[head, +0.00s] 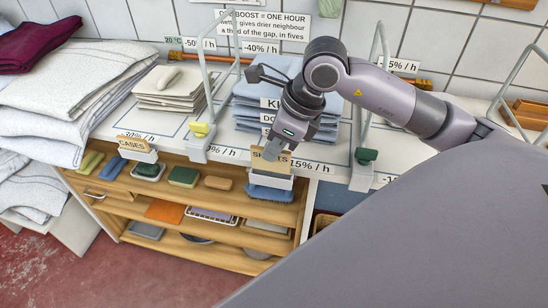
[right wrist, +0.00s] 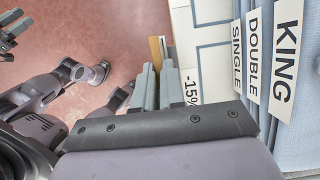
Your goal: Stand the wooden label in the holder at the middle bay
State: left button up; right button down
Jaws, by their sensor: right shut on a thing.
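The wooden label (head: 270,162), lettered SHEETS, is upright in my right gripper (head: 280,145) at the front of the middle bay. In the right wrist view the label (right wrist: 155,50) shows edge-on between the fingertips (right wrist: 155,72). The white holder (head: 269,180) is on the shelf edge directly below the label. The label's lower edge overlaps the holder, and I cannot tell if it is seated or just above. Grey parts at the upper left of the right wrist view look like my left gripper (right wrist: 14,28), cut by the frame edge.
A wooden CASES label (head: 134,144) stands in the left bay's holder. Posts with a yellow (head: 200,129) and a green block (head: 366,155) flank the middle bay. Blue folded linen (head: 262,98) with KING, DOUBLE and SINGLE cards is behind the gripper. Wooden shelves (head: 205,195) lie below.

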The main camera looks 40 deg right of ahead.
aim_at(274, 171)
jog(key=shift+f, duration=1.8)
jog(key=shift+f, duration=0.2)
jog(key=c, duration=1.2)
grip_release()
jog(key=shift+r, duration=0.1)
jog(key=shift+r, duration=0.2)
jog(key=v, duration=1.2)
jog(key=shift+f, duration=0.1)
